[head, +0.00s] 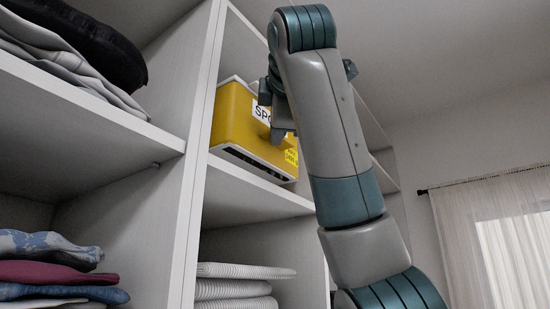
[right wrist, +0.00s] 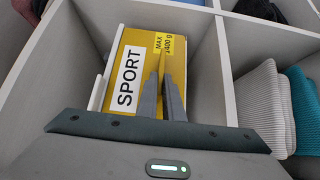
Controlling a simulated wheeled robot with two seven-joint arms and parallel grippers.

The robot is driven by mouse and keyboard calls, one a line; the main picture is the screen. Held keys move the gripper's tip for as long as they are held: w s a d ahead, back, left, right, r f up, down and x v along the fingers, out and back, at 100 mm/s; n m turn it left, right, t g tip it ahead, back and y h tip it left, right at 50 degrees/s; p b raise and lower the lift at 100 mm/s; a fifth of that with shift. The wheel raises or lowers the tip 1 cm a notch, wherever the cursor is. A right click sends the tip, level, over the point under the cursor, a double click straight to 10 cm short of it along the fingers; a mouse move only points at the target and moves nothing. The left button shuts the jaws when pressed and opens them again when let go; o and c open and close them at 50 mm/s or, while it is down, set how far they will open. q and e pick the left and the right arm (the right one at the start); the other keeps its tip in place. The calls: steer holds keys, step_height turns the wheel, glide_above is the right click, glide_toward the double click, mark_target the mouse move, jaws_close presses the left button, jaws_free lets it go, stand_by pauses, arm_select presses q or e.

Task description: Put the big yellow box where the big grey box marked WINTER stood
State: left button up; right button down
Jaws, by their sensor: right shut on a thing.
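The big yellow box (head: 232,120) is in the upper cubby of the middle column in the head view. Its front has a white SPORT label, and a dark band runs along its lower edge. My right gripper (head: 279,134) is at the box's front. In the right wrist view its fingers (right wrist: 163,75) are close together, shut on a part of the box's front. I cannot tell whether the box's underside touches the shelf. No grey WINTER box shows. My left gripper is not in view.
Folded white cloths (head: 235,288) lie in the cubby below. Clothes (head: 55,265) lie on the left shelves. In the right wrist view, white (right wrist: 262,105) and teal (right wrist: 303,110) textiles fill the compartment to the right.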

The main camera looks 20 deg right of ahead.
steer(key=shift+f, duration=0.7)
steer(key=shift+s, duration=0.1)
step_height(320, 180, down, 4)
steer(key=shift+r+p, duration=0.15)
steer(key=shift+p, duration=0.15)
steer(key=shift+f, duration=0.2)
steer(key=c, duration=1.9)
jaws_free()
